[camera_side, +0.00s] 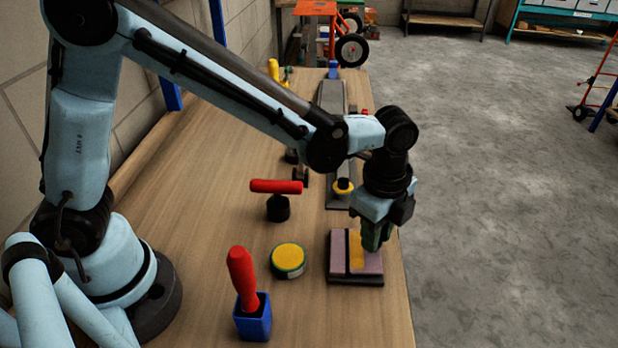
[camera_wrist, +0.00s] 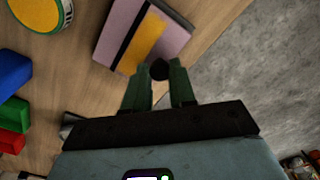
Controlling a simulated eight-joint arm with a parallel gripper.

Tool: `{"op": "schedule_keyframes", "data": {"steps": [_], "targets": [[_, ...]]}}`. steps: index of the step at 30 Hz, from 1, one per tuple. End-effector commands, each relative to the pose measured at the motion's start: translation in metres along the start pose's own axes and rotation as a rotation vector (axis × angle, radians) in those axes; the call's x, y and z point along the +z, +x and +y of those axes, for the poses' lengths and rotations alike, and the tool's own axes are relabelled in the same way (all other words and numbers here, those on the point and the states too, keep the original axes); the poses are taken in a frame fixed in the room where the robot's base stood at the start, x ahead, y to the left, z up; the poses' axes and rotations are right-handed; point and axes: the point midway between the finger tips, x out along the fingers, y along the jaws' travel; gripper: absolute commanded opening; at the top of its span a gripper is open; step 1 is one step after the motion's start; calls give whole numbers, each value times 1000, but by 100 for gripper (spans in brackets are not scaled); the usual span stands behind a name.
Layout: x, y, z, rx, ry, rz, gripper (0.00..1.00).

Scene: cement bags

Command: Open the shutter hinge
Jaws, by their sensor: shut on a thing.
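The shutter hinge appears to be the flat mauve panel (camera_side: 338,255) with a dark line and a yellow strip, lying on a dark base near the table's right edge. It also shows at the top of the wrist view (camera_wrist: 118,27). My gripper (camera_side: 372,246) points down over the panel's right part. In the wrist view, its green fingers (camera_wrist: 160,78) are shut on a small round black knob (camera_wrist: 158,69) at the panel's near edge. The fingers hide the knob in the side view. The panel looks flat, though I cannot tell whether it is slightly raised.
A yellow-topped round tin (camera_side: 288,258), a blue holder (camera_side: 254,322) with a red handle, and a red T-handle (camera_side: 277,188) stand left of the panel. A grey long tool (camera_side: 333,106) lies behind. The table's right edge is close; bare floor lies beyond.

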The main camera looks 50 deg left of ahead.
Motion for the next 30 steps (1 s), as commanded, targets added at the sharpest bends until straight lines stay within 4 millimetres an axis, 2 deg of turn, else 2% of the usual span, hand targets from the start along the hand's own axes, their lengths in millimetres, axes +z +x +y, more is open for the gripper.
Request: {"op": "schedule_keyframes", "data": {"steps": [13,14,18,30], "targets": [[-1,1,0,7,0,-6,0],[-1,1,0,7,0,-6,26],[-1,1,0,8,1,-6,48],[0,-4,0,8,0,-7,50]]}}
